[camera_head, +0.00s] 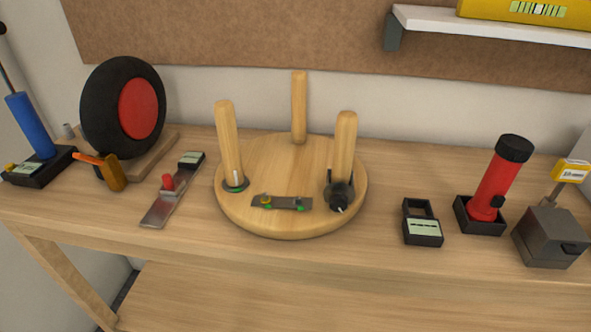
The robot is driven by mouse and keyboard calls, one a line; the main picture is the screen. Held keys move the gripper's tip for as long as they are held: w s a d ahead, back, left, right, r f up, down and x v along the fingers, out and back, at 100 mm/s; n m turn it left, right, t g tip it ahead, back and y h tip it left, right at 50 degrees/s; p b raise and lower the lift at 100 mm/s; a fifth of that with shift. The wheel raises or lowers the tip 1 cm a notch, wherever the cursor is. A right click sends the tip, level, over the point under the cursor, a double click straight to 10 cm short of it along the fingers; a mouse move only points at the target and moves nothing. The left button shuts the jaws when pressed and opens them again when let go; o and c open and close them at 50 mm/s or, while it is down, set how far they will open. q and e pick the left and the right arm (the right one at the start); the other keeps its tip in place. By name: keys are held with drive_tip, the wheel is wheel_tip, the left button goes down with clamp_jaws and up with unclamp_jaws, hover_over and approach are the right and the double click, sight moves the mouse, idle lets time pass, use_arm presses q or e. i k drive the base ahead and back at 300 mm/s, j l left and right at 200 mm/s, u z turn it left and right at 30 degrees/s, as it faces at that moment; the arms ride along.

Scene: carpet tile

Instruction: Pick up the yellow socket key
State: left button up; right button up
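A thin shaft with a yellow, labelled top (572,172) rises from a dark grey block (549,236) at the right end of the workbench. It looks most like the yellow socket key, though its shape is too small to be sure. It leans slightly to the right, and its lower end is hidden in or behind the block. Neither of my grippers is in view.
On the bench (395,262), a red torch (492,182) in a black holder and a small black holder (422,226) stand left of the block. An upturned round stool (275,165) fills the middle. A shelf (480,23) overhangs at upper right.

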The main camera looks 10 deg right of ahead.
sight(566, 171)
drive_tip(key=z, duration=1.7)
